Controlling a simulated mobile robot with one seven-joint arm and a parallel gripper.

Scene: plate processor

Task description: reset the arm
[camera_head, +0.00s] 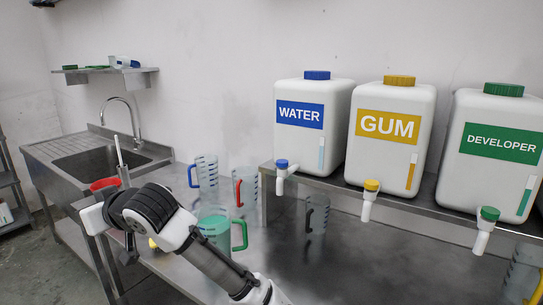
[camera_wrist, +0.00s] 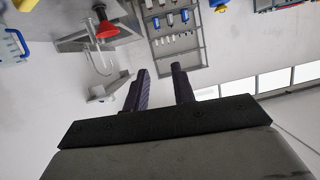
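My gripper (camera_wrist: 158,72) shows in the wrist view with its two dark fingers spread apart. Nothing is between them. The wrist view looks upside down across the room. In the head view my arm reaches from the bottom middle to the left, bent over the front of the steel counter, and I cannot clearly make out the fingers there.
Water (camera_head: 301,127), gum (camera_head: 389,148) and developer (camera_head: 492,168) containers stand on a raised shelf. Several measuring jugs stand on the counter; the green-handled jug (camera_head: 214,226) is close beside my arm. A sink (camera_head: 95,163) and a red object (camera_head: 104,184) are at left.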

